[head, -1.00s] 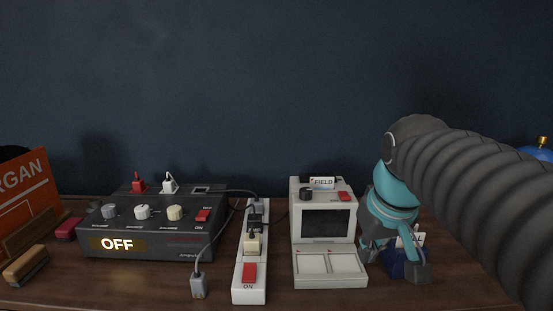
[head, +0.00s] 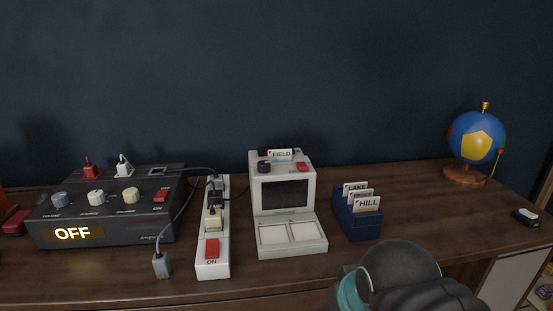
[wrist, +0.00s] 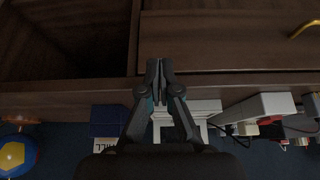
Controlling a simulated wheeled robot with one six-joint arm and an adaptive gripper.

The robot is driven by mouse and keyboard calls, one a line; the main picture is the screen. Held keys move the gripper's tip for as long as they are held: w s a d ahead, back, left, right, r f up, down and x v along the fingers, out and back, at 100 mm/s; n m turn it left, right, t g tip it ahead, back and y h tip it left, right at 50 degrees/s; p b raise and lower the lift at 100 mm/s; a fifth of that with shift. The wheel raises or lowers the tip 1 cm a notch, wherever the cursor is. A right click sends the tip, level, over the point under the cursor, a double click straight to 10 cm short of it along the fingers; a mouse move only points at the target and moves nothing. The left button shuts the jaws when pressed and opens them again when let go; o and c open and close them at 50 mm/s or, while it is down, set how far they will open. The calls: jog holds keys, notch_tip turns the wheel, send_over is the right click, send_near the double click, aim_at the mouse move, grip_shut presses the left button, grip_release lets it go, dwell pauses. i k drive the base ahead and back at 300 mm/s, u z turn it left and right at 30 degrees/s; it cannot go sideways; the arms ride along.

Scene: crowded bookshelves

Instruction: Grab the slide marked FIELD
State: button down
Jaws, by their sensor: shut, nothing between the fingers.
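The slide marked FIELD (head: 281,155) is a small white card standing upright at the top of a white viewer (head: 290,242). The viewer has a dark screen, a black knob and a red switch; part of it shows behind my fingers in the wrist view (wrist: 205,106). My gripper (wrist: 157,64) is shut and empty in the wrist view, in front of the desk's wooden front. In the head view only my arm shows at the bottom; the fingertips are hidden. A blue box (head: 360,226) right of the viewer holds slides, including LAKE and HILL (head: 368,204).
A white power strip (head: 212,262) with a red switch stands left of the viewer, with cables. Left of it is a dark control box (head: 110,215) showing OFF. A blue globe (head: 476,138) stands at the back right. The desk between blue box and globe is clear.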

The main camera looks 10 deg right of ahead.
aim_at(282, 154)
jog(key=u, duration=0.55)
jog(key=k, duration=1.25)
jog(key=u, duration=1.3)
jog(key=i, duration=1.25)
jog(key=z, duration=0.9)
jog(key=i, duration=0.45)
jog(key=z, duration=0.5)
